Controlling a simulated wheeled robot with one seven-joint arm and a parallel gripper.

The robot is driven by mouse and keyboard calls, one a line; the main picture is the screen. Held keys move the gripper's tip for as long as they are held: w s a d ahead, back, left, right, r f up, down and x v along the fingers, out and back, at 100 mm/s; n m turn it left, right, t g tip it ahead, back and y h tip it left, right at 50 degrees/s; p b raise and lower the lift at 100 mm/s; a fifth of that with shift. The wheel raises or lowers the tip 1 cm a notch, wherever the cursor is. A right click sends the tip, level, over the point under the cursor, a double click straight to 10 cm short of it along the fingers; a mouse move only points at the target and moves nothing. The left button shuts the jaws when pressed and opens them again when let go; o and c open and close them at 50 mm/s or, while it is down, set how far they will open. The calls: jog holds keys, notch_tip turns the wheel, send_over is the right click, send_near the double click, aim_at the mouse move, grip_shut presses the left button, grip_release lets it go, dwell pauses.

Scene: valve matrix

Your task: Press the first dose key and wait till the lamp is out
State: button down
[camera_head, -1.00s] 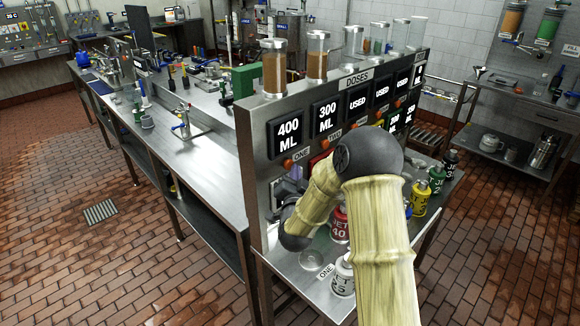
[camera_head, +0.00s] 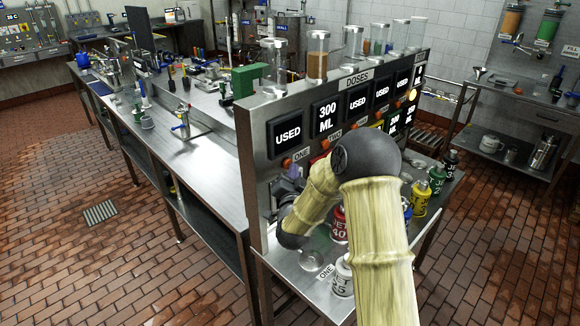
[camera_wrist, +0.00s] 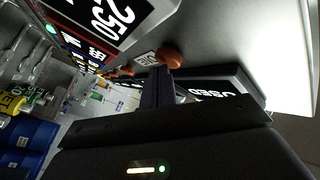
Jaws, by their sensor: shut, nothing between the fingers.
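The first dose key (camera_head: 287,163) is an orange knob beside the label ONE, under a display (camera_head: 285,133) that reads USED. In the wrist view an orange key (camera_wrist: 170,57) sits just beyond the tips of my gripper (camera_wrist: 160,78). The dark fingers are shut and empty, with their tips at or very near the key; I cannot tell if they touch. In the head view my gripper (camera_head: 293,173) is small and partly hidden by my arm, just below the key. A round lamp (camera_head: 413,95) glows yellow at the right of the panel. The first cylinder (camera_head: 274,66) looks empty.
Further displays run along the panel; the second (camera_head: 326,117) reads 300 ML. Labelled jars, one red (camera_head: 339,226), stand on the shelf below, with a clear glass (camera_head: 312,261) near its front left. The steel bench (camera_head: 190,150) is left of the panel.

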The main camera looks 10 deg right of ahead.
dwell(0.5)
jog(key=shift+s+d+b, duration=0.5)
jog(key=shift+s, duration=0.2)
jog(key=s+d+b, duration=0.1)
jog(key=s, duration=0.1)
jog(key=s+d+b, duration=0.1)
jog(key=s+d, duration=0.1)
dwell(0.5)
jog(key=shift+a, duration=0.15)
dwell(0.3)
